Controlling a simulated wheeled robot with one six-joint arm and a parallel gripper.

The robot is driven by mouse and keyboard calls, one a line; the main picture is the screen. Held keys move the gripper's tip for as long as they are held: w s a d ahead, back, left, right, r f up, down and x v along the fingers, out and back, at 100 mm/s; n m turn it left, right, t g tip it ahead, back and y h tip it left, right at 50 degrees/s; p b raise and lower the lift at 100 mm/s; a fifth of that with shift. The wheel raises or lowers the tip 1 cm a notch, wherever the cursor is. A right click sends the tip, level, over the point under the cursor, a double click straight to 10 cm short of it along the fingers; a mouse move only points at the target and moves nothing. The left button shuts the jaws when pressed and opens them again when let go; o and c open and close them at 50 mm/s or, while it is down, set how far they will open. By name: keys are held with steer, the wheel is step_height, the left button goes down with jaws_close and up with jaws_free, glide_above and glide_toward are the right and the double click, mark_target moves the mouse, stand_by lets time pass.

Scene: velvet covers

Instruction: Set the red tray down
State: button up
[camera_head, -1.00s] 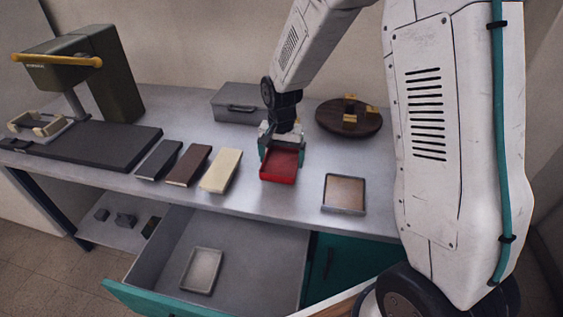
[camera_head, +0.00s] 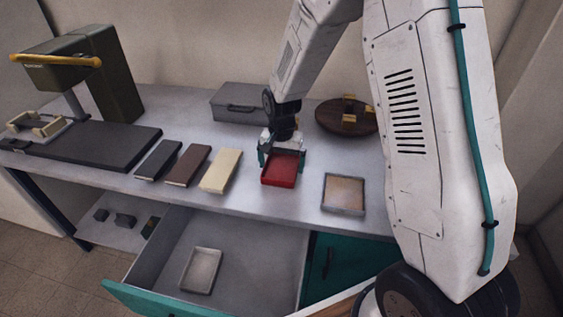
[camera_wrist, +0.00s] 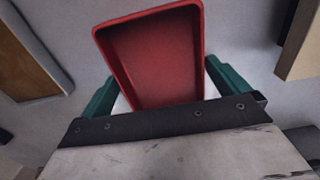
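The red tray (camera_head: 280,169) is a shallow, open, empty box. It appears to rest on the grey worktop (camera_head: 240,207), between the cream block and the brown-faced square tray. My gripper (camera_head: 282,157) is low at its back edge, with one teal finger on each side. In the wrist view the red tray (camera_wrist: 160,55) lies between the spread fingers of my gripper (camera_wrist: 162,88), slightly turned. Narrow light gaps show between tray and fingers, so the gripper looks open. The tray's underside is hidden.
The brown-faced square tray (camera_head: 344,192) stands close on the right, the cream block (camera_head: 220,170) on the left. A grey metal box (camera_head: 238,103) and a round wooden stand (camera_head: 335,118) are behind. An open drawer (camera_head: 240,250) holding a pale tray (camera_head: 201,270) juts out below.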

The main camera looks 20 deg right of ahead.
mark_target(282, 171)
steer(key=shift+r, duration=0.1)
step_height(282, 171, up, 12)
steer(key=s+d+r+n, duration=0.2)
steer(key=s+r+n, duration=0.1)
steer(key=s+r, duration=0.9)
steer(key=s+r+n+t, duration=0.1)
steer(key=s+r+n, duration=0.1)
steer(key=s, duration=1.7)
steer(key=shift+s+d+n, duration=0.25)
steer(key=shift+s+n, duration=0.1)
steer(key=shift+n, duration=0.55)
